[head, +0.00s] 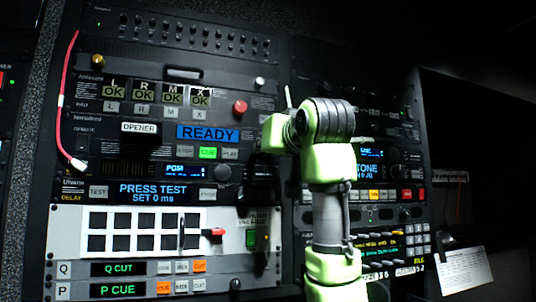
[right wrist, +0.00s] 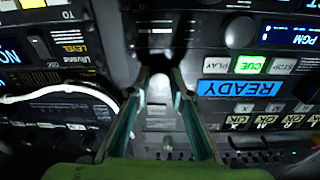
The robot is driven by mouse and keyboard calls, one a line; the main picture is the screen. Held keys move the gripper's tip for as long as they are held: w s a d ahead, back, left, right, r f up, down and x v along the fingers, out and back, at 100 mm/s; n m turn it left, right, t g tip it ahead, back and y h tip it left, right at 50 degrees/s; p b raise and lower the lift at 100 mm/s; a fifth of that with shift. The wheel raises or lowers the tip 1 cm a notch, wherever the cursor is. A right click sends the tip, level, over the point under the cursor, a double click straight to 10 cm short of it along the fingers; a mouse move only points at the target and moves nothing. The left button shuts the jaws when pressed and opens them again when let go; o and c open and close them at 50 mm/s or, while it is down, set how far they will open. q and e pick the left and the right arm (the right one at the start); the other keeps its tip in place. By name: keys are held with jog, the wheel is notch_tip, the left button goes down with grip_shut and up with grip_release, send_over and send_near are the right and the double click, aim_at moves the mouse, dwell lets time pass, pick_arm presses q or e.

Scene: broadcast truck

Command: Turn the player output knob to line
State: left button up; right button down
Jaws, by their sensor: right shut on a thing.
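The player unit has a blue READY display (head: 208,133) with STOP, CUE and PLAY buttons below it. My right gripper (right wrist: 159,78) reaches the panel just to the right of that display, its two fingers closed in on a small pale part, seemingly the player output knob (right wrist: 159,92). In the head view my green and grey right wrist covers the knob, so its pointer and the line mark cannot be read. The READY display shows upside down in the right wrist view (right wrist: 240,88). My left gripper is not in view.
A red knob (head: 240,107) sits above the READY display. A lit CUE button (head: 208,153) and a blue PGM display (head: 186,171) are close below. A red cable (head: 64,95) hangs at the left. A second rack column stands to the right behind my arm.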

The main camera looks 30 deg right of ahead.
jog(key=shift+w+a+f+m+b, duration=0.1)
jog(key=shift+m+b, duration=0.2)
jog(key=shift+m, duration=2.25)
jog(key=shift+a+m+b, duration=0.1)
jog(key=shift+m+b, duration=0.2)
jog(key=shift+m, duration=2.25)
jog(key=shift+g, duration=0.3)
jog(key=c, duration=1.8)
grip_release()
jog(key=shift+d, duration=0.1)
